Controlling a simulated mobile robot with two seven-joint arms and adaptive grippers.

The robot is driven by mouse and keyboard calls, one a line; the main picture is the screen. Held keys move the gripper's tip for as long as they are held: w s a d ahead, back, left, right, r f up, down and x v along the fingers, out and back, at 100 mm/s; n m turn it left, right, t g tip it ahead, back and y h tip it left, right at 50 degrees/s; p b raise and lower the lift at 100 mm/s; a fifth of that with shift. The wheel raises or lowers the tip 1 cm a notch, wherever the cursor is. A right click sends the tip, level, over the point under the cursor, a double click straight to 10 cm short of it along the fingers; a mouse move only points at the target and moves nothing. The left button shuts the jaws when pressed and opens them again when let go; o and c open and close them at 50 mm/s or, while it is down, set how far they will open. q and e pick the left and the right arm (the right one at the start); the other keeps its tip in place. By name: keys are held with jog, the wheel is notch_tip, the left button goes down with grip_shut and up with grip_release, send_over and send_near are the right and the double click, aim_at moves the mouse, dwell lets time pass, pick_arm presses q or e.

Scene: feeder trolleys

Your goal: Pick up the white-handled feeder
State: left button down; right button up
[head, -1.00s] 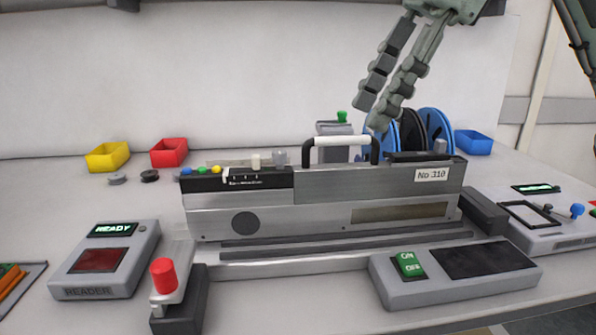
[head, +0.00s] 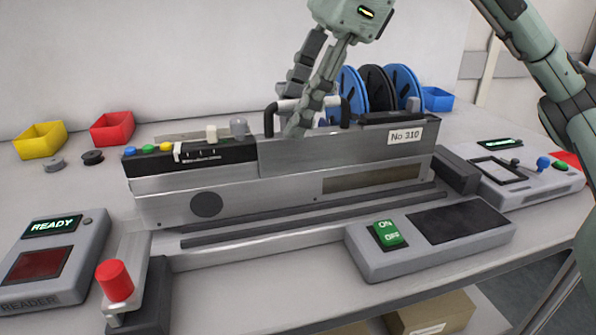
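The feeder (head: 292,182) is a long grey metal unit labelled No 310, lying in a slotted rail on the table. Its handle (head: 328,103) has a white bar on black posts and stands on top. My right gripper (head: 292,115) has come down from above onto the handle. One finger is in front of the bar and the other reaches behind it, its tip hidden. The fingers look apart, with the bar between them; I cannot tell whether they touch it. My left gripper is not in view.
A reader box (head: 55,262) and a red knob (head: 115,281) stand at front left, and an ON/OFF switch box (head: 430,240) at front right. Blue and black reels (head: 375,88) stand behind the feeder. Yellow (head: 40,141) and red (head: 112,129) bins sit at back left.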

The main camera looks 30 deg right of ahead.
grip_shut()
jog(key=shift+w+r, duration=0.1)
jog(key=shift+r, duration=0.05)
dwell(0.5)
